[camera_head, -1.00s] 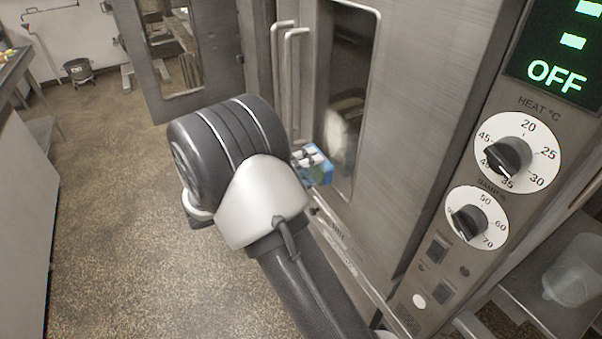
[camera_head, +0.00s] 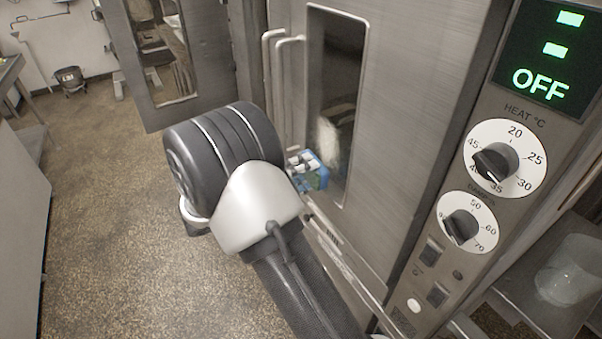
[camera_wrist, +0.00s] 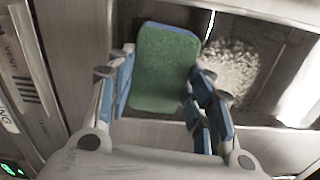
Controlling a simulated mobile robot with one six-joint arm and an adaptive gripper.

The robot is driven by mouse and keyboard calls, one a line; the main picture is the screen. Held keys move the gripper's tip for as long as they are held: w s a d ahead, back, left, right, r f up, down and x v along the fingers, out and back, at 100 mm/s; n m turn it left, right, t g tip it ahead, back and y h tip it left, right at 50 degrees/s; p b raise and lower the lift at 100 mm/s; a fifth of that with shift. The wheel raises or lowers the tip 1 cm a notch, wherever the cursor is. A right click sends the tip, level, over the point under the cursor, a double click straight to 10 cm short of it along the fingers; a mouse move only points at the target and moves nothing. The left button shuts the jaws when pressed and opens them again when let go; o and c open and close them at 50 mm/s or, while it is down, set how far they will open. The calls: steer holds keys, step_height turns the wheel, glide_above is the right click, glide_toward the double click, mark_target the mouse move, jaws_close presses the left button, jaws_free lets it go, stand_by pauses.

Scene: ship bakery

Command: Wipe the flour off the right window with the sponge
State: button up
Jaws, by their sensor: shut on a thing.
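The sponge (camera_wrist: 166,70), green on its broad face with a blue edge, is held between the blue-padded fingers of my gripper (camera_wrist: 160,88) in the wrist view. The right window (camera_head: 337,62) is a tall dark pane in the closed steel door. A whitish flour patch (camera_head: 327,142) lies on its lower part; it also shows in the wrist view (camera_wrist: 230,70), just right of the sponge. In the head view my gripper (camera_head: 306,168) is by the window's lower left edge, partly hidden by my wrist. I cannot tell whether the sponge touches the glass.
Two upright door handles (camera_head: 282,90) stand left of the window. Another door (camera_head: 210,50) with a window hangs open at the left. A control panel (camera_head: 500,130) with dials and an OFF display is at the right. The floor (camera_head: 100,180) at left is clear.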

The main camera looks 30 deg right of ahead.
steer(key=shift+d+p, duration=0.3)
steer(key=shift+d, duration=0.25)
step_height(320, 180, up, 10)
steer(key=p, duration=1.4)
steer(key=shift+r, duration=0.25)
steer(key=shift+r, duration=0.1)
step_height(320, 180, up, 3)
steer(key=p, duration=0.4)
steer(key=shift+p, duration=0.45)
